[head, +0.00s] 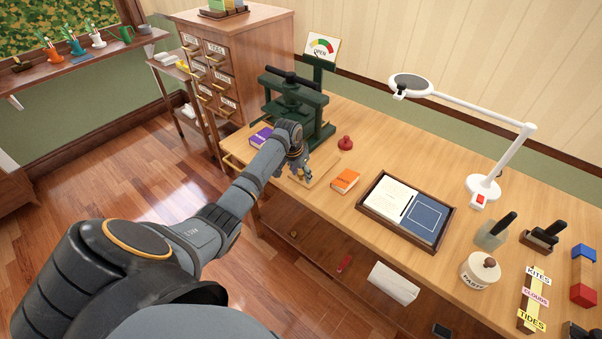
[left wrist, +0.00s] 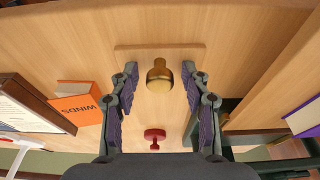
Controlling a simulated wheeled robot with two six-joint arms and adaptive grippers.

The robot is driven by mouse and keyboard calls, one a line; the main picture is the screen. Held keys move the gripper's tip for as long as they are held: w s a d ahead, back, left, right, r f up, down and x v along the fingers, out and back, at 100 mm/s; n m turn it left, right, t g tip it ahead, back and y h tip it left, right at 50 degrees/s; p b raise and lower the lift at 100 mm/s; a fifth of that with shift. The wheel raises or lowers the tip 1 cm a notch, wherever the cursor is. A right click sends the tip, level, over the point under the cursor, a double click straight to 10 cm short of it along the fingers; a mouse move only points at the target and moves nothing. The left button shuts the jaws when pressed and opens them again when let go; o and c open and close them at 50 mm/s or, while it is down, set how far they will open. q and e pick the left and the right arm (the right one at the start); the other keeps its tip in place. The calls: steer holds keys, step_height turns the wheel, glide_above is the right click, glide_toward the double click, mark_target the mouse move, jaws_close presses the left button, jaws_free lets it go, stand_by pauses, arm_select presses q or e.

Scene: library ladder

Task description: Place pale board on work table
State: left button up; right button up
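The pale board (head: 322,174) lies flat on the work table (head: 398,150) near its front edge, between the green press and the orange book. In the left wrist view the pale board (left wrist: 130,56) has a brass knob (left wrist: 159,76) on top. My left gripper (head: 301,173) is over the board and hides part of it in the head view. In the left wrist view my left gripper (left wrist: 159,68) is open, with one finger on each side of the knob and a gap on both sides. My right gripper is in neither view.
A green press (head: 295,105) stands close behind my left gripper. A purple book (head: 261,138), an orange book (head: 345,181) and a red knobbed piece (head: 345,143) lie nearby. A dark tray (head: 447,222) and a white lamp (head: 484,188) are further right.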

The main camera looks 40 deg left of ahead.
arm_select(q)
steer(key=v, duration=1.2)
steer(key=shift+r, duration=0.15)
